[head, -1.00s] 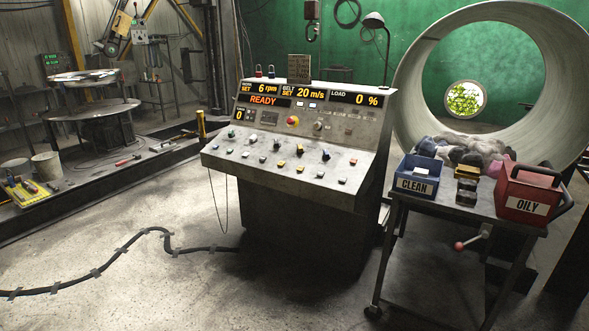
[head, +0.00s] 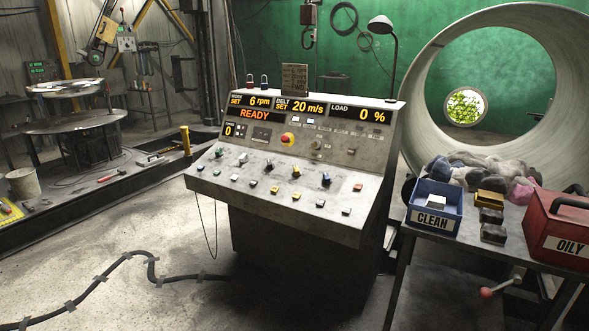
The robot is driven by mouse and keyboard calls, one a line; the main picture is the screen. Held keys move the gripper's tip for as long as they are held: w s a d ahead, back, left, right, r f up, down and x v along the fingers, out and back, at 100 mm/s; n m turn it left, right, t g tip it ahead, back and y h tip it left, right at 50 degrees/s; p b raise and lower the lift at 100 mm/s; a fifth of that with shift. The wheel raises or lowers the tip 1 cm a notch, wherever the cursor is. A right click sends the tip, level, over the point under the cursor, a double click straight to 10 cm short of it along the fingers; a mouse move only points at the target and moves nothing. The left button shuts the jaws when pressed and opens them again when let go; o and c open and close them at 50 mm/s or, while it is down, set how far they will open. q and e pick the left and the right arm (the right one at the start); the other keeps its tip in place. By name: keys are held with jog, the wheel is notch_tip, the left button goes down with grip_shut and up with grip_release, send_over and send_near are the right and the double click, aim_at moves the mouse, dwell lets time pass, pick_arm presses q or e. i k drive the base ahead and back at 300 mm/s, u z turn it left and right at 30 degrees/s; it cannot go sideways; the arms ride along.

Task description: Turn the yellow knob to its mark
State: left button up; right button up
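The grey control console (head: 285,215) stands in the middle of the head view. Its sloped desk carries rows of small coloured controls. A small yellow control (head: 297,170) sits in the upper row, between a black one (head: 269,164) and a blue one (head: 326,178). Another small yellow control (head: 274,190) sits in the lower row. They are too small to tell which is a knob, how it is turned or where a mark lies. Neither of my grippers is in view.
A red button on yellow (head: 287,138) is on the upright panel under lit displays reading READY. A cart at right holds a blue CLEAN bin (head: 435,205) and red OILY box (head: 560,230). A taped cable (head: 125,262) crosses the floor; floor before the console is otherwise clear.

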aim_at(297, 173)
jog(key=z, duration=0.4)
jog(key=i, duration=0.65)
jog(key=z, duration=0.7)
jog(key=i, duration=1.05)
